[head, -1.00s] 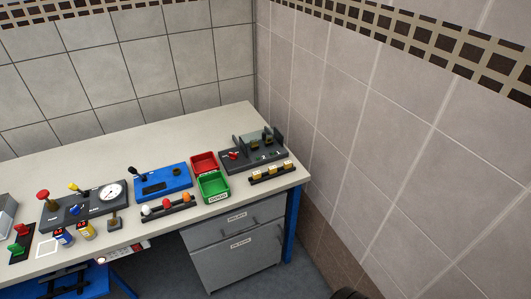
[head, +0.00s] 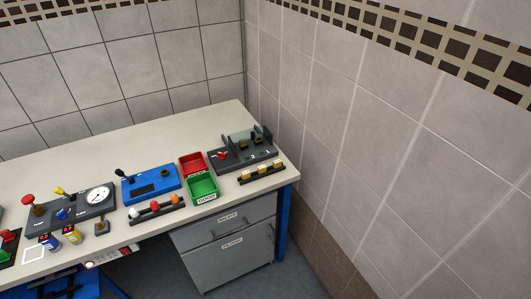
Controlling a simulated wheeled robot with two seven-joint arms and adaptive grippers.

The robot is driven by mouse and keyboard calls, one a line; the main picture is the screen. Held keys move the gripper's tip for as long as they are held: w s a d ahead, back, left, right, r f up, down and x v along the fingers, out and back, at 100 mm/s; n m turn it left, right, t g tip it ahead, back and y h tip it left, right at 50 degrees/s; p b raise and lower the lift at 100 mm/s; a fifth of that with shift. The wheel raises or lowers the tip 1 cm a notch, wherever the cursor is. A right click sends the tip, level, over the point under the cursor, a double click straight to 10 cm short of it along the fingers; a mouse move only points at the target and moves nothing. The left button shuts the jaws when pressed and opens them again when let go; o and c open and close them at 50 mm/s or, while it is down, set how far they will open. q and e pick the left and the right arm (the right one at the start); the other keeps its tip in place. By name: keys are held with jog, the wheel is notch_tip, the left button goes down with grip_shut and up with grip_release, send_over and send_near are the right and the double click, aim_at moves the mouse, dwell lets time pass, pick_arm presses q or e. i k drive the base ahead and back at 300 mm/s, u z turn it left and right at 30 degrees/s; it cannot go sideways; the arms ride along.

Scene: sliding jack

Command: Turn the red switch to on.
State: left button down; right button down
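A red switch-like part (head: 9,236) sits on a black panel at the far left edge of the bench, cut by the frame's edge. Another small red part (head: 222,155) stands on the dark panel (head: 238,163) at the bench's right end. A red knob (head: 28,199) stands on the dark gauge panel (head: 84,216) at left. I cannot read any on or off marks, and the switch positions are too small to tell. Neither of my grippers is in view.
The bench (head: 100,148) stands against tiled walls. A blue box (head: 152,184) with a black lever, a red bin (head: 193,163), a green bin (head: 202,187) and a ball rack (head: 155,209) stand on it. A grey cabinet (head: 235,257) is below. The bench's back strip is clear.

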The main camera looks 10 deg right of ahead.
aim_at(221, 156)
jog(key=z, duration=0.7)
jog(key=i, duration=0.95)
jog(key=u, duration=0.2)
